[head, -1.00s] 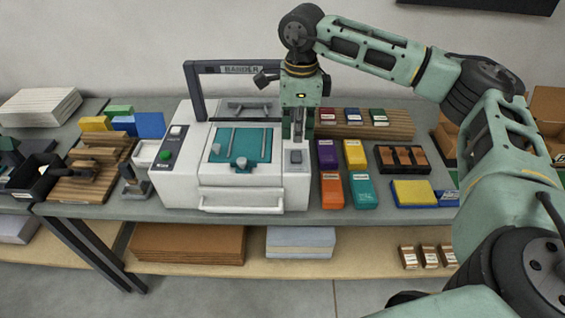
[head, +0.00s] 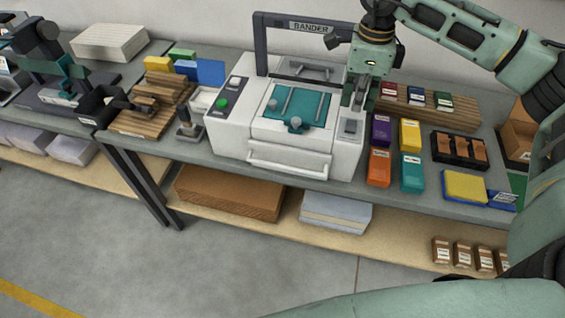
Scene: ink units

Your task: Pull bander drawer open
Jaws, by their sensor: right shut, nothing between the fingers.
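The bander (head: 232,128) is a white machine with a dark frame arch labelled BANDER, standing on the grey bench. Its drawer (head: 290,145) is at the front, with a white bar handle (head: 288,168) along its lower front. A teal plate with rails and a knob (head: 297,106) sits on top of the drawer. The drawer appears shut, its front about level with the machine's front. My right gripper (head: 359,102) points down over the right side of the bander, behind its grey switch, away from the handle. It is shut and empty. My left gripper is not in view.
Right of the bander stand several coloured ink boxes (head: 380,130), a dark tray (head: 459,150) and a yellow pad (head: 464,186). Left are a small stamp (head: 186,126) and wooden blocks (head: 150,106). A lower shelf (head: 400,236) holds cardboard and paper stacks. The floor in front is clear.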

